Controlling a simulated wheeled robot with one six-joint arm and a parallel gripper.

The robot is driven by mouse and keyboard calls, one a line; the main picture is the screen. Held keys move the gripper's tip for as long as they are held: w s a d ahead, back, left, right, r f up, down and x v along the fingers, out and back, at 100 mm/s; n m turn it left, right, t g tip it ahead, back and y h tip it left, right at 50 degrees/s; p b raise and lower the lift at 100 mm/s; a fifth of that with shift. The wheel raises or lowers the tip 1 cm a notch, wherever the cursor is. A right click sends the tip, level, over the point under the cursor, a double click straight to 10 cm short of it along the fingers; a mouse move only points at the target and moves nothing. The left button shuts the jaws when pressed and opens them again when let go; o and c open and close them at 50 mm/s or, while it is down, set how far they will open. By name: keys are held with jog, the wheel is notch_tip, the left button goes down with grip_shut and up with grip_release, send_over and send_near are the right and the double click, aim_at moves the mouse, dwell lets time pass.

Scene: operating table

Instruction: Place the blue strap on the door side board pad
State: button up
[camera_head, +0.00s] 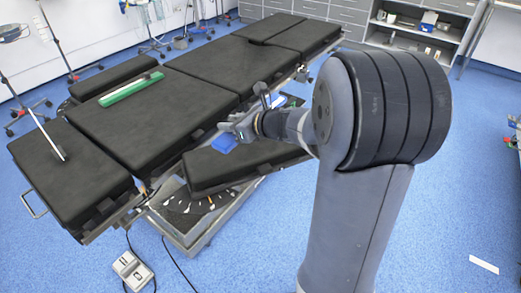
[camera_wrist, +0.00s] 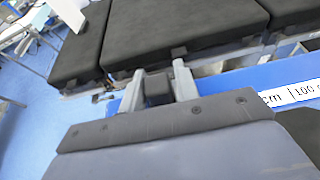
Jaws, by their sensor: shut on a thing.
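The blue strap (camera_head: 224,143) shows as a small blue patch just under my gripper (camera_head: 240,129) in the head view. In the wrist view my gripper (camera_wrist: 160,77) has a dark block between its fingers, and a blue band, the strap (camera_wrist: 235,82), with a white printed label passes behind them. The gripper is shut on the strap; the grip itself is partly hidden. A black side board pad (camera_head: 240,168) sticks out on the near side of the table, below and beside my gripper. Another black side pad (camera_head: 112,77) is on the far side. Which is door side I cannot tell.
The operating table (camera_head: 150,118) has several black pads. A green bar-like item (camera_head: 131,88) lies on it, and a thin metal item (camera_head: 50,140) at its left end. A foot pedal (camera_head: 133,268) with cables lies on the floor. Blue floor is free at lower right.

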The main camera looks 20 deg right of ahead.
notch_tip(320, 180, down, 9)
jog(key=b, duration=0.2)
jog(key=shift+w+b, duration=0.1)
jog(key=shift+b, duration=0.2)
jog(key=o, duration=1.1)
jog(key=shift+c, duration=0.2)
jog(key=shift+s+d+r, duration=0.15)
jog(key=shift+s, duration=0.05)
jog(key=p+v, duration=0.2)
jog(key=v, duration=0.9)
jog(key=shift+s, duration=0.25)
jog(key=shift+d+r, duration=0.1)
